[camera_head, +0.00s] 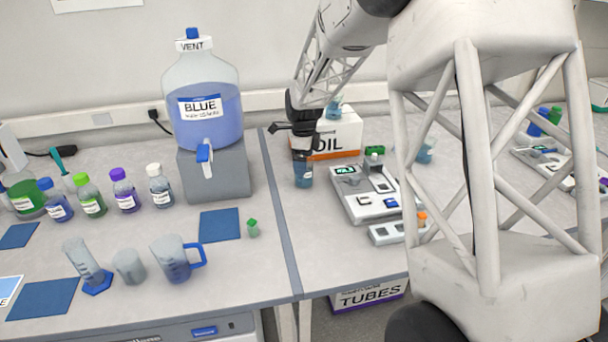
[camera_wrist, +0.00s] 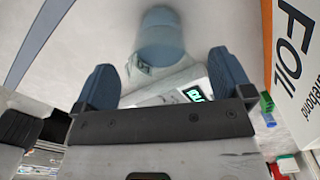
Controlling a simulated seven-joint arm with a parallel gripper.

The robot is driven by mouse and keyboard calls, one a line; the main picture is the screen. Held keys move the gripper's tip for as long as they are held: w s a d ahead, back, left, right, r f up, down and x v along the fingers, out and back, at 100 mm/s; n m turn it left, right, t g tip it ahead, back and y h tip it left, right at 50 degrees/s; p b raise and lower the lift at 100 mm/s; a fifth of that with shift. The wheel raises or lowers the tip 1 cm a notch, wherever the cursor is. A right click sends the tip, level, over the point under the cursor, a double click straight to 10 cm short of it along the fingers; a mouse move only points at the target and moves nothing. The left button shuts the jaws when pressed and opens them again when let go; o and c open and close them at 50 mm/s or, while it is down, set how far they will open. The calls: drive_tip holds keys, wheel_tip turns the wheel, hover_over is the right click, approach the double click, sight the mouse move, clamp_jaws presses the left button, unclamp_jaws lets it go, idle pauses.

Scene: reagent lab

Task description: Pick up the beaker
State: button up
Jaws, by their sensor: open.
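A small clear beaker (camera_head: 303,174) with blue contents and a pale label stands on the right-hand bench, just left of the balance. In the wrist view the beaker (camera_wrist: 160,38) is upper middle, ahead of and between my fingers. My gripper (camera_head: 302,152) is directly above or around the beaker's top in the head view; the exact overlap is hard to tell. In the wrist view my gripper (camera_wrist: 163,68) has its two blue-grey fingers spread wide, with no visible contact on the beaker. Another beaker (camera_head: 425,150) with blue contents is partly hidden behind my arm.
A balance (camera_head: 358,198) stands close right of the beaker, with a FOIL box (camera_head: 338,134) behind it. A blue-liquid carboy (camera_head: 202,100), bottles, a pitcher (camera_head: 172,262) and an empty grey beaker (camera_head: 130,267) occupy the left bench. Bare bench lies in front of the beaker.

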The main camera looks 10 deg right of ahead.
drive_tip(key=shift+f, duration=1.9)
drive_tip(key=c, duration=1.1)
